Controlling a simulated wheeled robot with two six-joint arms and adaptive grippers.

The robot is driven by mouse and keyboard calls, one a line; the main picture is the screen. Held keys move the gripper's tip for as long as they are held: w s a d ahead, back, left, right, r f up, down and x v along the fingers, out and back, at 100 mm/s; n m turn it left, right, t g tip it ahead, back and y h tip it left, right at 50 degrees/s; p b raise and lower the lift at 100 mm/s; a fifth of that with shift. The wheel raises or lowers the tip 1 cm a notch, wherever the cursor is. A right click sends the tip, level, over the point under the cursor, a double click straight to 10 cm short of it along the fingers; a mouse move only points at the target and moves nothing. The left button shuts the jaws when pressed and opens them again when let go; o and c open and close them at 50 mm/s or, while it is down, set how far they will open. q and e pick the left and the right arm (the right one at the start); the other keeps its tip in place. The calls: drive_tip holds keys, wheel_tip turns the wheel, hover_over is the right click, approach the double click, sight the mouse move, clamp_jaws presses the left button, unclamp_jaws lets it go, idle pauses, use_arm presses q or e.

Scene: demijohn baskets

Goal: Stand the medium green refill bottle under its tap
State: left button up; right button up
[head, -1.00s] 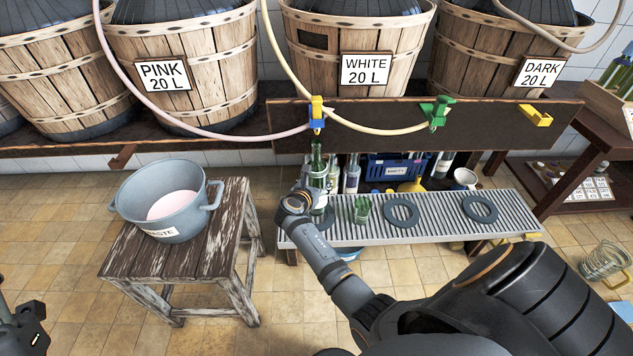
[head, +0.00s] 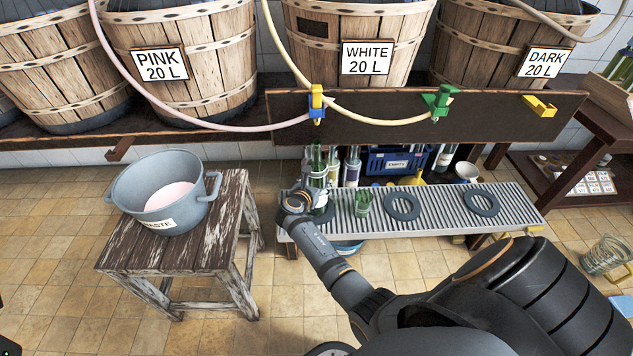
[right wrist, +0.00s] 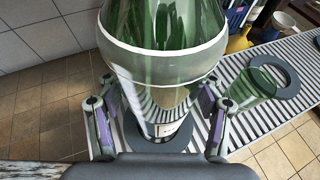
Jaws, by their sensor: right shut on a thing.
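A green glass bottle (head: 317,164) stands upright at the left end of the grooved metal drip tray (head: 435,200), below the blue and yellow tap (head: 316,101). My right gripper (head: 303,198) is shut on this bottle; its fingers clasp both sides in the right wrist view, where the bottle (right wrist: 165,55) fills the upper middle. The bottle's base is over the leftmost dark ring (right wrist: 160,145); I cannot tell whether it touches. A green tap (head: 438,102) and a yellow tap (head: 540,106) are further right. My left gripper is out of view, with only a dark sliver at the bottom left corner.
A small green glass (head: 362,204) stands right of the bottle, near a bare ring (head: 402,207). Another bare ring (head: 481,205) lies further right. Several bottles and a blue crate (head: 398,164) are behind the tray. A waste pot (head: 160,195) stands on the stool (head: 155,247) at left.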

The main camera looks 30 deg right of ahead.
drive_tip(key=shift+f, duration=0.45)
idle(0.8)
drive_tip(key=o, duration=1.7)
drive_tip(key=shift+c, duration=0.2)
drive_tip(key=shift+f, duration=0.1)
drive_tip(key=v, duration=0.7)
drive_tip(key=shift+s+a, duration=0.15)
drive_tip(key=shift+a, duration=0.05)
